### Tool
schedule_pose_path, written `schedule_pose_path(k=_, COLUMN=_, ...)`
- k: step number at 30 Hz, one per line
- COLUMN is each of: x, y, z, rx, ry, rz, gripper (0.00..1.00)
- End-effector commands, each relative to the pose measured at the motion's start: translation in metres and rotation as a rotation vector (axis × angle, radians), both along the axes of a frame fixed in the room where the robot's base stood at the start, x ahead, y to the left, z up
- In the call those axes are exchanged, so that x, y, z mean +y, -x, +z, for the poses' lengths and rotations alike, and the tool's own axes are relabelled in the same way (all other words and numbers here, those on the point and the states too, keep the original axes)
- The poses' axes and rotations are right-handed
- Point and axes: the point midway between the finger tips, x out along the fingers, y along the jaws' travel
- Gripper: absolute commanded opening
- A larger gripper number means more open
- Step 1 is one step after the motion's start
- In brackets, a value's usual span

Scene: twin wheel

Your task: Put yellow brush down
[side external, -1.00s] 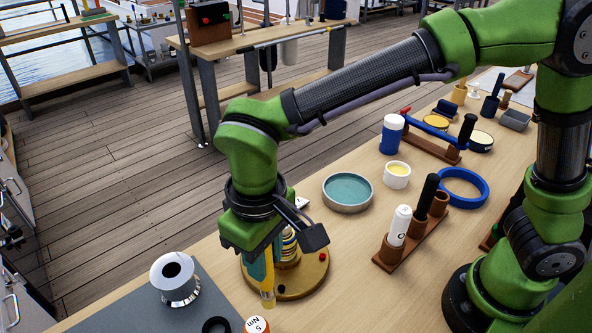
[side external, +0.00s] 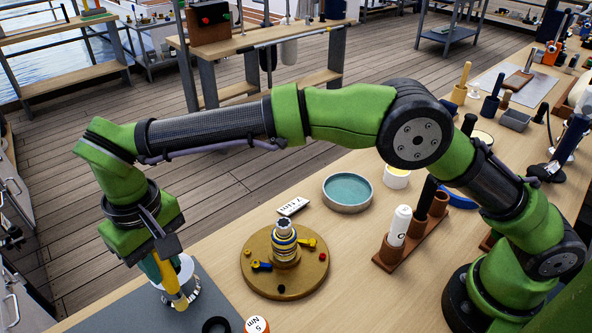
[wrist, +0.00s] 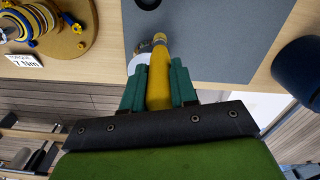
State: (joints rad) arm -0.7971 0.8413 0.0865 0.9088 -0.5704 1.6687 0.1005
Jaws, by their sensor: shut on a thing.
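My gripper (side external: 163,272) is shut on the yellow brush (side external: 175,291) and points down over the grey mat. In the wrist view the brush (wrist: 158,88) sits between the green fingers of my gripper (wrist: 158,84), its tip pointing away from the palm. The silver flanged ring (side external: 194,287) stands on the mat right beside and partly behind the brush; it also shows, mostly hidden, in the wrist view (wrist: 136,64). I cannot tell whether the brush touches the ring or the mat.
The grey mat (side external: 110,312) lies at the table's near left corner. A round brown base (side external: 315,268) with a banded spindle and small yellow and blue levers stands to the right. A black ring (side external: 216,326) and a 5 Nm cap (side external: 257,325) are in front. A teal dish (side external: 347,190) is farther back.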

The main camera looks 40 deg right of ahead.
Motion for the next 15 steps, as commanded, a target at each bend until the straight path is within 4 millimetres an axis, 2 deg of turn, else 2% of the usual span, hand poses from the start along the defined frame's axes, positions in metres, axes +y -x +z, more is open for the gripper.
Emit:
schedule_pose_path(k=6, x=-0.001, y=0.0, z=-0.029, rx=0.004, ry=0.002, rz=0.0, gripper=0.0)
schedule_pose_path(k=15, x=0.0, y=0.0, z=-0.033, rx=0.001, ry=0.0, rz=-0.001, gripper=0.0)
